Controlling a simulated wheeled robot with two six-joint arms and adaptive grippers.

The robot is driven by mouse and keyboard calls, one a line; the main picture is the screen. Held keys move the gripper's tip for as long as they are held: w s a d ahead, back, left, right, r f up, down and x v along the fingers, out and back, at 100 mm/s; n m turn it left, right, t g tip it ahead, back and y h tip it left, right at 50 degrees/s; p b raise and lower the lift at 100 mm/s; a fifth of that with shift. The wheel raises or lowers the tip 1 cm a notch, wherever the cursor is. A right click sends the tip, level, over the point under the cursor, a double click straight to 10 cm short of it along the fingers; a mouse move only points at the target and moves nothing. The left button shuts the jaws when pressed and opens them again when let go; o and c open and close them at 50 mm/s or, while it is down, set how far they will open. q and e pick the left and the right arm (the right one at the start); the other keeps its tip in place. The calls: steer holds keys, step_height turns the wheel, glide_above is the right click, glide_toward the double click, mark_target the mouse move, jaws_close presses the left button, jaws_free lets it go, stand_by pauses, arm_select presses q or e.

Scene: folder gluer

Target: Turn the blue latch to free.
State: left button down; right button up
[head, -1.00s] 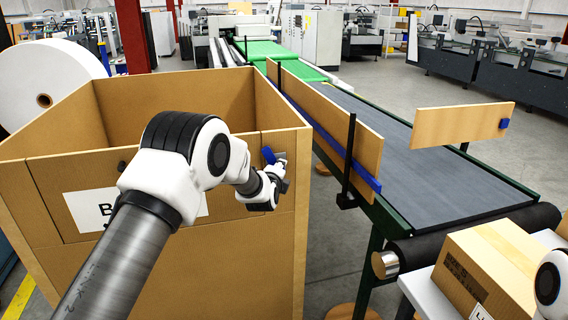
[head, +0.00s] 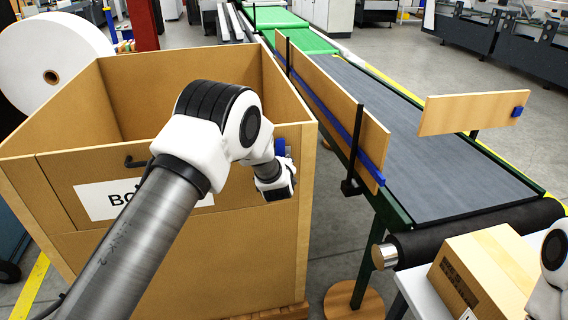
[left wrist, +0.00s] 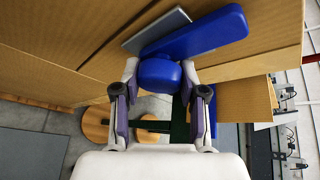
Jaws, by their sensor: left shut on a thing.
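The blue latch (head: 280,147) is on the front of the large brown box (head: 290,225), near its upper right corner. The latch stands about upright in the head view, partly hidden by my left gripper (head: 276,187). In the left wrist view, the latch's blue bar (left wrist: 205,34) lies over a grey plate (left wrist: 158,28). The fingers of my left gripper (left wrist: 162,92) are on either side of its round blue knob (left wrist: 160,74), shut on it. My right gripper is out of view; only part of my right arm shows at the right edge.
A conveyor (head: 425,160) with wooden side boards (head: 335,100) runs to the right of the box. A cardboard carton (head: 487,265) sits at lower right. A white roll (head: 45,70) stands at left. A floor gap separates box and conveyor.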

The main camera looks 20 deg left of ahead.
arm_select(q)
steer(key=c, duration=0.8)
jaws_free()
steer(key=shift+o, duration=0.8)
steer(key=shift+a, duration=0.1)
steer(key=v, duration=1.2)
steer(key=shift+w, duration=0.1)
